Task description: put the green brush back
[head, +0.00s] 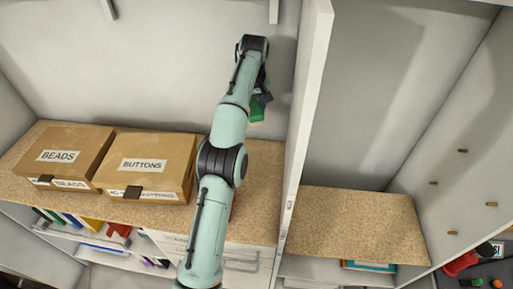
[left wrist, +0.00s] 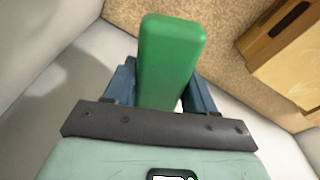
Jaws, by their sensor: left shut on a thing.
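My left gripper (left wrist: 160,90) is shut on the green brush (left wrist: 168,50), whose smooth green body stands out between the two blue fingers in the left wrist view. In the head view the green brush (head: 257,111) shows as a small green patch below my left gripper (head: 262,92), partly hidden by the arm. It is held above the right part of the cork-topped shelf (head: 262,165), close to the white upright divider. Bristles cannot be made out. My right gripper is not in view.
Cardboard boxes labelled BEADS (head: 62,155) and BUTTONS (head: 148,165) stand on the shelf at left. A white divider panel (head: 306,110) rises just right of the arm. Beyond it is a lower, empty cork shelf (head: 350,222). Pegs (head: 462,151) stick out of the right wall.

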